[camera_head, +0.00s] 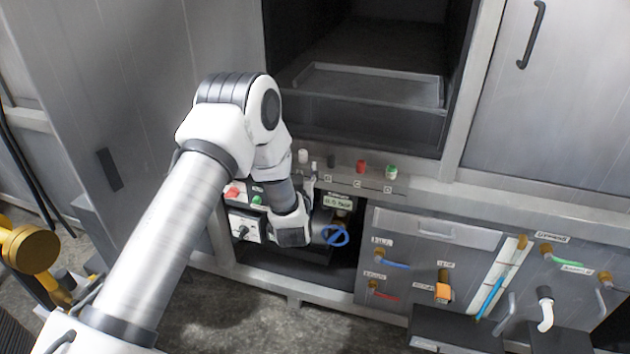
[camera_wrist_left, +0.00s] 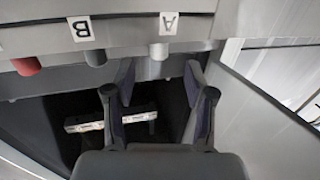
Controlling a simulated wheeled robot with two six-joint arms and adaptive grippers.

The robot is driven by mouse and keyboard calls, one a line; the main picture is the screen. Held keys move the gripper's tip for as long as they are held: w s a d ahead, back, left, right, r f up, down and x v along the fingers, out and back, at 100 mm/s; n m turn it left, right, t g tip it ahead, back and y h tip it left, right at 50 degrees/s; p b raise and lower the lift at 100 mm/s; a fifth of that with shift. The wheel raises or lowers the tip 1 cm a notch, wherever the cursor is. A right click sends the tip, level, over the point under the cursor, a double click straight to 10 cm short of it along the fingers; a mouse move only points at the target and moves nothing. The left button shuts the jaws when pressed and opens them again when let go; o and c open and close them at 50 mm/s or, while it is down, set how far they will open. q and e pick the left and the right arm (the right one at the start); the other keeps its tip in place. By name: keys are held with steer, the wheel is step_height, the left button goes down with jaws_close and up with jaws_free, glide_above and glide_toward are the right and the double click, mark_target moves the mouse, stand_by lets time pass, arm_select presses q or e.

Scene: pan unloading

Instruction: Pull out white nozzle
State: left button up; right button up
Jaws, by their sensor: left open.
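The white nozzle (camera_head: 303,156) stands at the left end of a row of coloured nozzles on the ledge below the dark oven opening. In the left wrist view the white nozzle (camera_wrist_left: 159,51) shows beside the label A, just beyond the fingertips and lined up with the gap between them. My left gripper (camera_wrist_left: 160,78) is open and empty, with one finger to each side of that gap. My right gripper is not in view.
A black nozzle (camera_head: 331,160), a red nozzle (camera_head: 361,167) and a green nozzle (camera_head: 391,172) stand to the right in the same row. A blue valve handle (camera_head: 336,236) sits close to my left wrist. A lower panel (camera_head: 455,262) with handles is at the right.

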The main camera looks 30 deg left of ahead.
mark_target(303, 158)
arm_select(q)
steer(key=x, duration=0.7)
steer(key=shift+w+f, duration=0.15)
steer(key=shift+w, duration=0.05)
jaws_close()
